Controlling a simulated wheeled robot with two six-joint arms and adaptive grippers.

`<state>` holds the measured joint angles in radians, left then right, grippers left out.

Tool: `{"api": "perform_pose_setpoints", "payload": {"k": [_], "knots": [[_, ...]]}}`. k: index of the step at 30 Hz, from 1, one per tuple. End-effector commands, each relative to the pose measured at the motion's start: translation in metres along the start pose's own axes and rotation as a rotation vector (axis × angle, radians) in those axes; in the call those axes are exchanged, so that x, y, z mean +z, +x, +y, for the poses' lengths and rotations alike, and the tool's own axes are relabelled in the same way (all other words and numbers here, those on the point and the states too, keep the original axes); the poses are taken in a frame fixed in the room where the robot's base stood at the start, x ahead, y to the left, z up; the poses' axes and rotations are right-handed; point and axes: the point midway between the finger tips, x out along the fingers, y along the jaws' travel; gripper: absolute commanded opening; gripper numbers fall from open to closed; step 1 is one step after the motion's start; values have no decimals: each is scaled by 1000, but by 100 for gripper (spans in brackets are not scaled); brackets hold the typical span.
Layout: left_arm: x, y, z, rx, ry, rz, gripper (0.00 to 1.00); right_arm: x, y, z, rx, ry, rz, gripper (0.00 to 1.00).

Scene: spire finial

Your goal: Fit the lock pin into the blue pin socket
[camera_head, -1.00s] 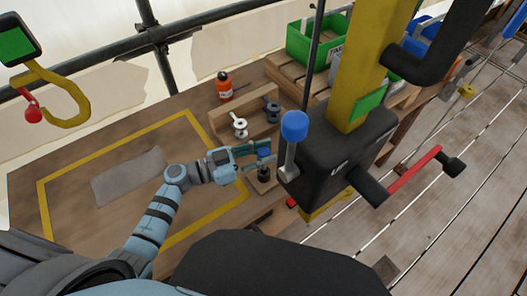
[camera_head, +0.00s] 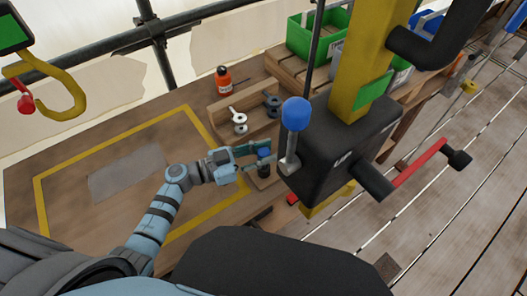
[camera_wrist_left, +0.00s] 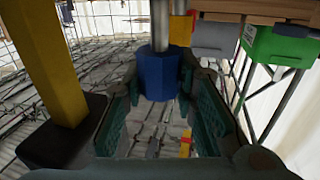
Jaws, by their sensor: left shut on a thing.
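The lock pin (camera_head: 264,156) has a dark blue head and stands at a small wooden block (camera_head: 265,182) on the bench. My left gripper (camera_head: 252,158) has its green fingers around the head. In the left wrist view the blue head (camera_wrist_left: 160,76) sits between the finger pads (camera_wrist_left: 158,88), with a silver shaft running out of the top of the picture. Whether the shaft is still in its holder is hidden. I cannot clearly make out the blue pin socket. A blue ball on a silver lever (camera_head: 295,114) stands close to the right. My right gripper is not in view.
A black housing (camera_head: 340,160) on a yellow column (camera_head: 362,65) stands right of the gripper. The bench left, around a grey mat (camera_head: 127,172), is mostly clear.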

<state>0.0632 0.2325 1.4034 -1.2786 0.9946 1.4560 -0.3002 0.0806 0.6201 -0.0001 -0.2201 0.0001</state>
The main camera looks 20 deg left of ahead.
Motion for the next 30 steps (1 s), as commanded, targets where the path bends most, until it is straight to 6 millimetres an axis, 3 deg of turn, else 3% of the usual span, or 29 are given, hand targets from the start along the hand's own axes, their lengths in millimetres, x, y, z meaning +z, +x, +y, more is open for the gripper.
{"api": "perform_pose_setpoints", "payload": {"k": [23,24,28,30], "knots": [[20,0,0,0,0,1,0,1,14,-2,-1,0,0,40],[20,0,0,0,0,1,27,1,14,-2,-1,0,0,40],[20,0,0,0,0,0,48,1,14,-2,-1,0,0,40],[20,0,0,0,0,0,49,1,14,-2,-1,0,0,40]]}}
